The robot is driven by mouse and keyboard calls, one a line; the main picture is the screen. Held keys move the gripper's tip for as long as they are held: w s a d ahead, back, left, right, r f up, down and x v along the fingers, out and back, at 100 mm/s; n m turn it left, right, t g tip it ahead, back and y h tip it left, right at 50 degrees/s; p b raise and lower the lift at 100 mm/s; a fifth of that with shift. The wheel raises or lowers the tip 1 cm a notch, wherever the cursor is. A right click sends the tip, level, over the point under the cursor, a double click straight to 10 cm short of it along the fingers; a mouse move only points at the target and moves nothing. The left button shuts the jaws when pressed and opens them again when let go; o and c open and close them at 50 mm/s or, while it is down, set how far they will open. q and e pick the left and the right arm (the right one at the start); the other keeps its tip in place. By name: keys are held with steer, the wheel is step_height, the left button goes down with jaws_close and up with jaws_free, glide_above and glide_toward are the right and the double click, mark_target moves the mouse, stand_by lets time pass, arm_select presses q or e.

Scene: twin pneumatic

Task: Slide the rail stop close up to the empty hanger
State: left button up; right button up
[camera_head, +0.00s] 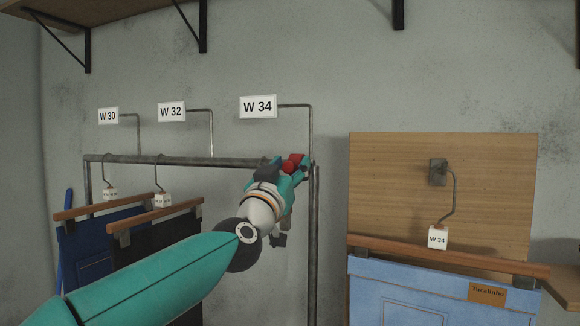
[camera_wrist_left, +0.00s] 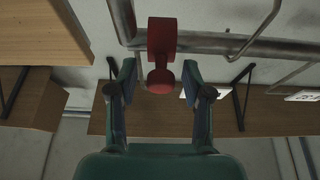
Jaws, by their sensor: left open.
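The red rail stop (camera_head: 292,163) sits on the grey rail (camera_head: 225,161) near its right end, under the W 34 sign. In the left wrist view, the stop (camera_wrist_left: 162,38) wraps the rail, and its round red knob points toward me. My left gripper (camera_head: 286,170) is open at the stop. In the left wrist view, its fingers (camera_wrist_left: 159,75) stand on either side of the knob, with visible gaps. I see no hanger that is clearly empty; my left arm hides part of the area below the rail. My right gripper is not in view.
Two hangers with dark trousers (camera_head: 92,250) hang on the rail's left part. Signs (camera_head: 258,106) rise on bent rods above it. On the right, a hanger (camera_head: 440,254) with light blue jeans hangs from a wooden board (camera_head: 490,185). The rail between the hangers and stop looks clear.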

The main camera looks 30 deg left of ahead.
arm_select(q)
steer(key=shift+c, duration=0.4)
jaws_close()
steer(key=shift+a+f, duration=0.1)
steer(key=a, duration=0.1)
steer(key=a+b, duration=0.1)
steer(key=shift+s+a, duration=0.3)
steer(key=shift+o, duration=0.4)
jaws_free()
steer(key=shift+s, duration=0.1)
steer(key=shift+d, duration=0.1)
